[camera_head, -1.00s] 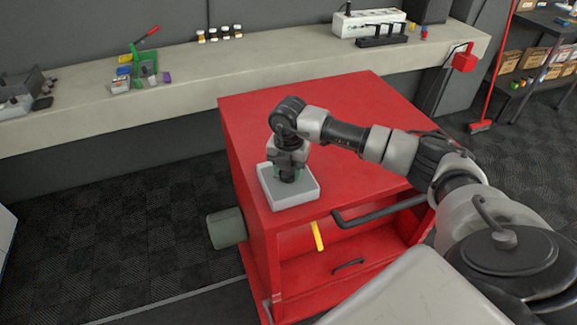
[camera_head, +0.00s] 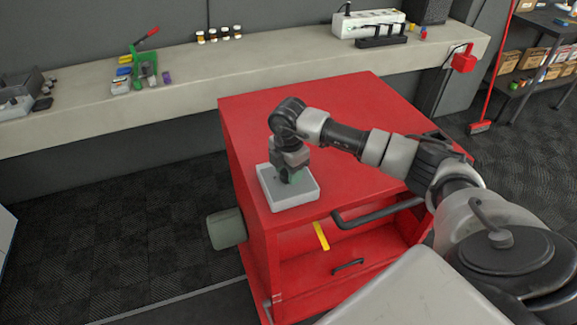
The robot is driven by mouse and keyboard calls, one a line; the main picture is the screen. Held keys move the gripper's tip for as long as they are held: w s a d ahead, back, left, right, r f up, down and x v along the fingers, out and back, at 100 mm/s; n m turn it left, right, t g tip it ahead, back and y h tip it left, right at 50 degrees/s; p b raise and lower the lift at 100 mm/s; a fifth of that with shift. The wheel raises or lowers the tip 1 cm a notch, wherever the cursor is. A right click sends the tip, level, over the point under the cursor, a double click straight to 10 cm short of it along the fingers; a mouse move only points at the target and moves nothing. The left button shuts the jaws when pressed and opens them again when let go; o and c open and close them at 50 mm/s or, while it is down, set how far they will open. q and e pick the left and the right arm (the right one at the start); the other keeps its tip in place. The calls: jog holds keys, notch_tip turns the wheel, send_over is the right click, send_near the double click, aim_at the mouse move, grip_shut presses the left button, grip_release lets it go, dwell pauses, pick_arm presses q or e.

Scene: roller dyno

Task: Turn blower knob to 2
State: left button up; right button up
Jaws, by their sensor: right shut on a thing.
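A light grey box (camera_head: 292,201) sits on the front left corner of the red cabinet's top. My right gripper (camera_head: 293,177) reaches straight down over the box and is shut on a small dark green part at its top, likely the blower knob. The gripper hides most of this part, and no numbers or pointer can be made out. My left gripper is not in view.

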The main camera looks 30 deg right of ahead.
jog(key=shift+r, duration=0.1)
jog(key=o, duration=0.9)
jog(key=shift+o, duration=0.2)
notch_tip(320, 180, up, 11)
jog(key=b, duration=0.2)
